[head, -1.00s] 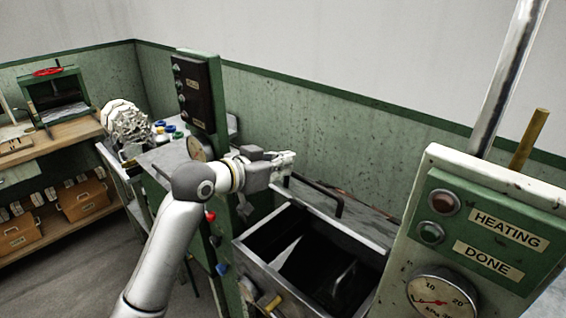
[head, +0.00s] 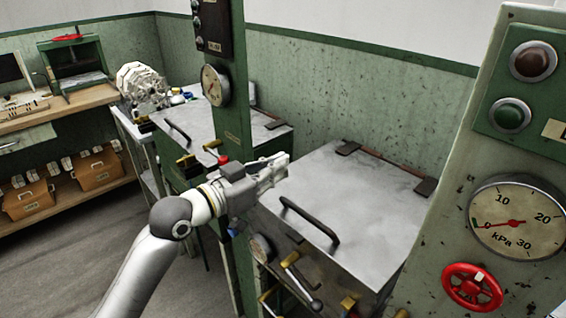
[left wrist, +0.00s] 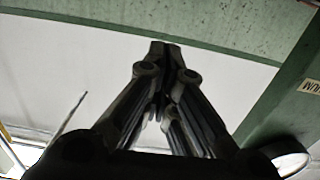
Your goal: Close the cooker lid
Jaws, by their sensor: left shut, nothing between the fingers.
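The cooker lid (head: 350,195) is a grey metal plate lying flat over the cooker, with a dark bar handle (head: 309,222) near its front edge and dark hinges at the back. The cooker's opening is covered in the head view. My left gripper (head: 283,164) is beside the lid's left edge, near its left rear part, apart from the handle. Its fingers are together and empty; the left wrist view also shows the closed fingers (left wrist: 165,60). My right gripper is not in view.
A green panel (head: 540,130) with a gauge (head: 518,218) and a red handwheel (head: 473,287) stands at the right. A second basin with a grey lid (head: 190,122) is behind a green post (head: 228,70) at the left. A lever (head: 302,285) sticks out from the cooker's front.

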